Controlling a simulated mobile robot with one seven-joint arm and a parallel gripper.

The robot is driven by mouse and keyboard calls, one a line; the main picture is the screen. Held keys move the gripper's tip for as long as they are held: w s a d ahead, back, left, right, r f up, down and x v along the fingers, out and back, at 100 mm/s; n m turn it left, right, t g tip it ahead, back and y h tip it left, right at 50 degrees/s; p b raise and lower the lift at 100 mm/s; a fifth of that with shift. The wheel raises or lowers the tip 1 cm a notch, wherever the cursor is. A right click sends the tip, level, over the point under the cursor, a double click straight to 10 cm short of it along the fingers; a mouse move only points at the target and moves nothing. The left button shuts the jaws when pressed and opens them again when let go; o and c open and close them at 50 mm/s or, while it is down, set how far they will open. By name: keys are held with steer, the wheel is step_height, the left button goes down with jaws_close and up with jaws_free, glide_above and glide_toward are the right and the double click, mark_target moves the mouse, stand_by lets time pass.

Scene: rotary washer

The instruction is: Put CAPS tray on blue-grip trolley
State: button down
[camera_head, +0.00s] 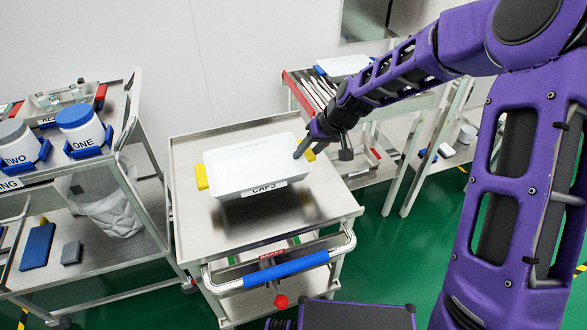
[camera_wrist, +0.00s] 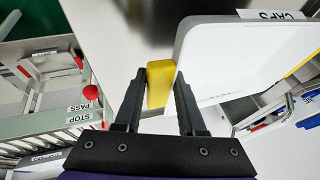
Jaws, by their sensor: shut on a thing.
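The white CAPS tray (camera_head: 245,183) has a yellow handle on each side and is over the top of the trolley (camera_head: 190,150). A dark shadow lies on the steel below it; I cannot tell whether it touches the top or hangs just above. The trolley has a blue grip (camera_head: 286,270) on its front rail. My gripper (camera_head: 305,150) is at the tray's right side, shut on its yellow handle. In the wrist view, my gripper's fingers (camera_wrist: 157,92) stand either side of the yellow handle (camera_wrist: 160,82), beside the white tray wall (camera_wrist: 195,50).
A red brake knob (camera_head: 281,301) hangs below the blue grip. At left, a steel rack (camera_head: 130,115) holds the blue-lidded jar ONE (camera_head: 84,130) and jar TWO (camera_head: 18,145). A bench (camera_head: 415,100) stands behind on the right. Green floor (camera_head: 390,250) shows right of the trolley.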

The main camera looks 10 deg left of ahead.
steer(key=shift+f+b, duration=0.35)
steer(key=shift+f, duration=2.35)
steer(key=c, duration=0.5)
jaws_free()
steer(key=p+v, duration=0.2)
steer(key=v, duration=1)
steer(key=shift+d, duration=0.1)
